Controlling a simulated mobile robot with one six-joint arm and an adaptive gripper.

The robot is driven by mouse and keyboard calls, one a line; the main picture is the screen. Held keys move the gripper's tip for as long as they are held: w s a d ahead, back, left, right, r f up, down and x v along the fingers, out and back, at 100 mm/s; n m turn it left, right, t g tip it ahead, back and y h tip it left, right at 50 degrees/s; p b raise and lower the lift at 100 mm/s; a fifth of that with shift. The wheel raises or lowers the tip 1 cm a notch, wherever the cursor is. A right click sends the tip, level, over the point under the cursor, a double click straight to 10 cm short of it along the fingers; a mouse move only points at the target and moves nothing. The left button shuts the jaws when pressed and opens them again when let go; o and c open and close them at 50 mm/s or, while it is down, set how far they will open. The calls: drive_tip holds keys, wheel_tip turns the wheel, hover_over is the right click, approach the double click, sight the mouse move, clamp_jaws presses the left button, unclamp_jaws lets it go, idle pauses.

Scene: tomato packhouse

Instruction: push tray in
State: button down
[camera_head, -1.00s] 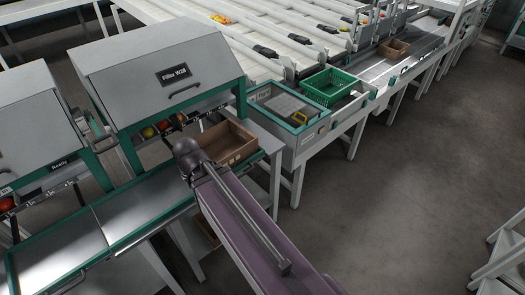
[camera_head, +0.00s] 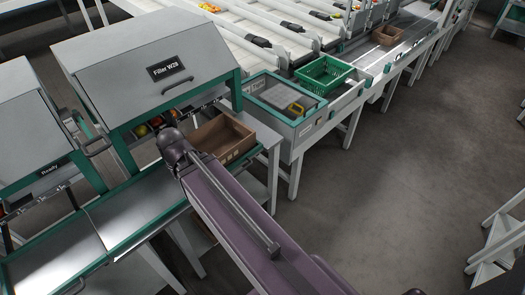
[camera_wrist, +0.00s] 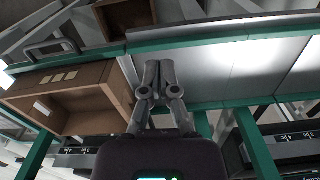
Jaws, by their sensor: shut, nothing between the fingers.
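A brown cardboard tray (camera_head: 236,153) sits on the bench at the right side of the filler labelled "Filler W28" (camera_head: 152,80). It also shows at the left of the wrist view (camera_wrist: 50,112), with its side wall close to my fingers. My gripper (camera_wrist: 161,76) is shut and empty, fingertips together, beside that wall and over the steel bench top (camera_wrist: 190,65). I cannot tell whether the fingers touch the tray. In the head view my own wrist and arm hide the fingers and part of the tray's left side.
A steel bench top with a green edge (camera_head: 145,205) runs left below the fillers. Red and yellow tomatoes (camera_head: 157,122) show inside the filler. A green crate (camera_head: 325,75) stands on the line behind.

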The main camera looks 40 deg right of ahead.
drive_tip(key=d+f+m+t+b, duration=0.2)
drive_tip(key=d+f+m+b, duration=0.1)
drive_tip(key=d+m, duration=1.4)
drive_tip(key=s+d+f+m+t+b, duration=0.1)
drive_tip(key=d+f+m+t+b, duration=0.1)
drive_tip(key=d+m, duration=1.6)
drive_tip(key=d+f+b, duration=0.1)
drive_tip(key=d+b, duration=0.1)
drive_tip(key=shift+s+d, duration=0.25)
drive_tip(key=shift+d, duration=0.05)
drive_tip(key=shift+f+b, duration=0.15)
drive_tip(key=shift+b, duration=0.15)
drive_tip(key=w+f+b, duration=0.7)
drive_tip(key=f+b, duration=0.1)
drive_tip(key=f, duration=0.1)
drive_tip(key=shift+w+a+b, duration=0.35)
drive_tip(key=shift+b, duration=0.05)
